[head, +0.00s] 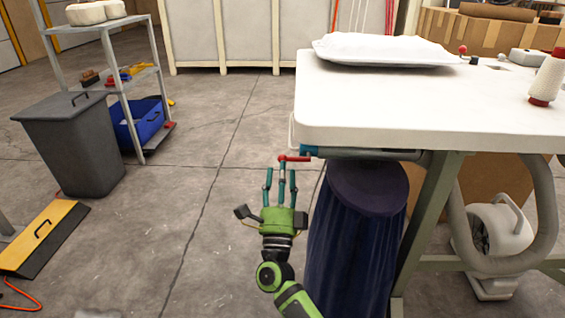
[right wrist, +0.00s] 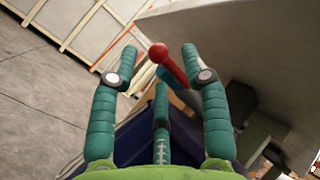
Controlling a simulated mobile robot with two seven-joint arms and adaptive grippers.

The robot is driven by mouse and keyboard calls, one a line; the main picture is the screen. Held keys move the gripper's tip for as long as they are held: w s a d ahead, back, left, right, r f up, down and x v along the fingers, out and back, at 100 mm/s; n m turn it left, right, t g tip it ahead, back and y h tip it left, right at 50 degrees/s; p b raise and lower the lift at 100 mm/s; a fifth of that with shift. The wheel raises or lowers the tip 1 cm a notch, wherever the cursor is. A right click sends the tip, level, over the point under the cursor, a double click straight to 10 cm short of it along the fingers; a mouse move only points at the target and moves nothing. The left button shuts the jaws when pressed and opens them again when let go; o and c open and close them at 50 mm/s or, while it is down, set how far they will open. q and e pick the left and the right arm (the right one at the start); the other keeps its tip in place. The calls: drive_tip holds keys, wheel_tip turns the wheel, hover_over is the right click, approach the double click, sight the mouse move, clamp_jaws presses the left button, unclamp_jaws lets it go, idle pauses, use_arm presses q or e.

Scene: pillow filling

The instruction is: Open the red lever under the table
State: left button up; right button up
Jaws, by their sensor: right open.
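The red lever (head: 294,158) sticks out to the left from a blue fitting on a pipe under the table's front left corner. In the right wrist view the red lever (right wrist: 168,64) has a ball end and lies between the spread fingers. My right gripper (head: 281,180) is open and empty, just in front of and below the lever in the head view. In the right wrist view my right gripper (right wrist: 160,70) has its teal fingers on both sides of the lever; I cannot tell whether any finger touches it. My left gripper is out of view.
The white table (head: 400,115) carries a white pillow (head: 385,50) and a thread cone (head: 546,80). A grey bin (head: 70,145) and shelf stand at left. The floor between is clear.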

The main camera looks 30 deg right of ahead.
drive_tip(key=shift+v, duration=1.6)
